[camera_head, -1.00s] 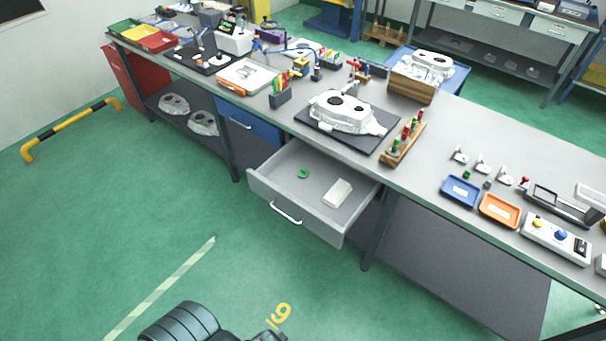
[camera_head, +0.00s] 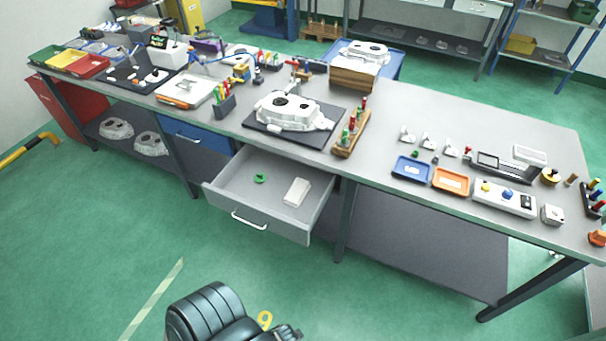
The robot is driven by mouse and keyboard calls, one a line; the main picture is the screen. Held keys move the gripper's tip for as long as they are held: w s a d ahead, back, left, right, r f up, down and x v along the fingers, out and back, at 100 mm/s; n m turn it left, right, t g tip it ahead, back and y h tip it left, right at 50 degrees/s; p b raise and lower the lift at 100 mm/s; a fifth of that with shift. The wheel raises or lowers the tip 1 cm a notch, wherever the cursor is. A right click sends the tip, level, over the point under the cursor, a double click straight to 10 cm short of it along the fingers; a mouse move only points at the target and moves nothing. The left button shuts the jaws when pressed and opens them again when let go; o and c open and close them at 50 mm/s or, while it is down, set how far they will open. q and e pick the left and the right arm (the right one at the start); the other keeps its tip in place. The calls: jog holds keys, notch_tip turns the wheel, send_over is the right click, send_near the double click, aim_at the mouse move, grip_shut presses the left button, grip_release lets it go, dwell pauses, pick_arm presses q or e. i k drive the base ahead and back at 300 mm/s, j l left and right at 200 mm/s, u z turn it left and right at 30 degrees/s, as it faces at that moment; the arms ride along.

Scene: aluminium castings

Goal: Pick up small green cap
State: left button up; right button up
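A small green piece (camera_head: 418,152) sits on the bench just behind the blue tray (camera_head: 411,170); it is too small to tell its exact shape. A second green item (camera_head: 260,179), ring-like or curved, lies inside the open grey drawer (camera_head: 222,189), left of a white block (camera_head: 297,192). I cannot tell for certain which of the two is the cap. A dark ribbed part of my arm shows at the bottom edge. No gripper fingers are in sight, and nothing of mine is near either green item.
An orange tray (camera_head: 450,180) and a control box (camera_head: 505,198) stand on the bench's right half. A white casting (camera_head: 291,112) lies on a dark mat, beside a wooden rack (camera_head: 351,134). The open drawer juts out from the bench front. The green floor before it is clear.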

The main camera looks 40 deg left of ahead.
aim_at(259, 178)
jog(key=j+z, duration=0.3)
jog(key=k+j+z, duration=0.25)
jog(key=j, duration=0.2)
jog(key=j+z, duration=0.3)
jog(key=k+j+z, duration=0.25)
jog(key=j, duration=0.15)
jog(key=k+j+z, duration=0.1)
jog(key=j+z, duration=0.2)
